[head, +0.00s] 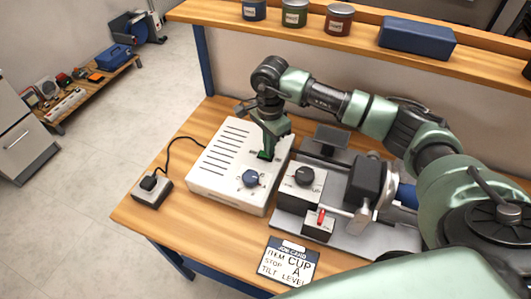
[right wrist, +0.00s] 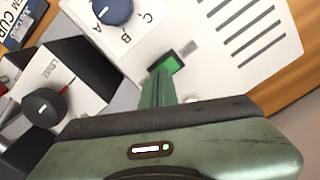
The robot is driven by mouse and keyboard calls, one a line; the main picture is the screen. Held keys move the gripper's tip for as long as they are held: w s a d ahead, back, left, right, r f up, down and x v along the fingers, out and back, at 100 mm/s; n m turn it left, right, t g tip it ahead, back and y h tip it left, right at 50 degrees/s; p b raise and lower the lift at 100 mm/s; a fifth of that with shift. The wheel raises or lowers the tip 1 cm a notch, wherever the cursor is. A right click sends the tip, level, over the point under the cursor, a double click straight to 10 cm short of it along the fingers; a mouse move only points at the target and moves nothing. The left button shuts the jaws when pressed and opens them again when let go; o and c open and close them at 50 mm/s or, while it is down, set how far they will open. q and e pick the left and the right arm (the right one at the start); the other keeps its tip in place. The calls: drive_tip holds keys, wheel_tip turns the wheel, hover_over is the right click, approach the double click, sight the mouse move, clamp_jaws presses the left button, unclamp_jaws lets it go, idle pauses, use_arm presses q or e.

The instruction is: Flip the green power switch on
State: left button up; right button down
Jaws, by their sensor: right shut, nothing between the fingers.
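The green power switch (head: 263,156) is a small rocker in a dark frame on top of the white control box (head: 215,178). In the right wrist view the switch (right wrist: 170,63) shows a bright green face, partly covered by my fingers. My right gripper (head: 268,148) points down at the switch, shut and empty. In the right wrist view its fingertips (right wrist: 157,78) are right at the switch's near edge. Whether they touch it, and which way the rocker is tilted, I cannot tell. My left gripper is not in view.
A blue dial (head: 250,178) sits on the box in front of the switch. The machine with a black knob (head: 304,176) and red lever (head: 321,216) stands to the right. A plug block (head: 152,192) is left, a sign card (head: 289,262) in front. A shelf (head: 350,55) runs behind.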

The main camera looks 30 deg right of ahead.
drive_tip(key=shift+f+b, duration=0.45)
drive_tip(key=shift+f, duration=0.05)
drive_tip(key=shift+s, duration=0.1)
drive_tip(key=shift+r+p, duration=0.55)
drive_tip(key=shift+r, duration=0.3)
drive_tip(key=shift+r+p, duration=1.25)
drive_tip(key=shift+r, duration=1.45)
drive_tip(key=shift+f, duration=0.1)
